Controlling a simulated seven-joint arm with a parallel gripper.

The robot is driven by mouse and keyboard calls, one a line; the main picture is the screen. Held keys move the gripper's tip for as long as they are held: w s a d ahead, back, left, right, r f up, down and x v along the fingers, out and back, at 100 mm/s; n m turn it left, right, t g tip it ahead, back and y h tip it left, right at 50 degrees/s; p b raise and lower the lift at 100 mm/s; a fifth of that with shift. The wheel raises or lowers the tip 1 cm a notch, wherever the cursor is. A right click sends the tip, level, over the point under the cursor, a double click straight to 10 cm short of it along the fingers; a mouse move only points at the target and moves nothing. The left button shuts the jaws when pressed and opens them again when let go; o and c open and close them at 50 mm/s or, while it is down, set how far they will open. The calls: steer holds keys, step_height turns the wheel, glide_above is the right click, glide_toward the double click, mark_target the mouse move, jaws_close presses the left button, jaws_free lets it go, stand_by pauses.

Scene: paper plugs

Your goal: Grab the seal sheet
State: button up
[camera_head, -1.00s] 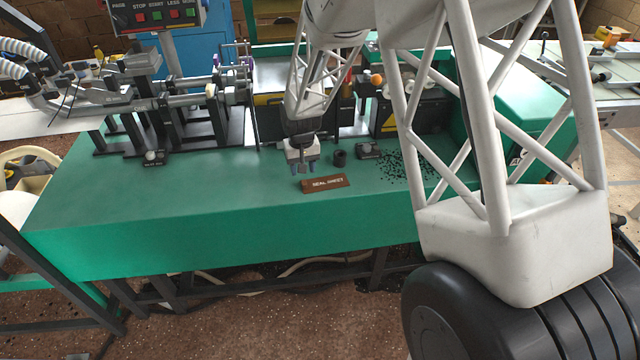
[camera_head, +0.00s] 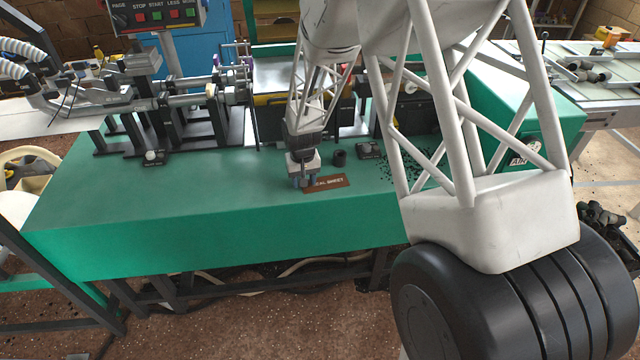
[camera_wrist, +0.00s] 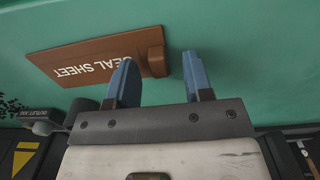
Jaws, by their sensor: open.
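The seal sheet (camera_head: 328,183) is a flat brown plate with white lettering, lying on the green machine top. In the wrist view the seal sheet (camera_wrist: 85,58) has a raised brown block at its right end. My gripper (camera_head: 303,183) is at the left end of the sheet in the head view and hides part of it. In the wrist view my gripper (camera_wrist: 158,72) has its two blue fingers apart, with the raised block between and just beyond the fingertips. I cannot tell whether the fingers touch it.
The green machine top (camera_head: 200,210) is clear to the left and front. A small black cylinder (camera_head: 340,158) and a dark block with a knob (camera_head: 369,151) stand behind the sheet. Black bits (camera_head: 428,160) are scattered to the right.

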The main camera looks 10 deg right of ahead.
steer(key=shift+f, duration=0.15)
stand_by(0.4)
jaws_close()
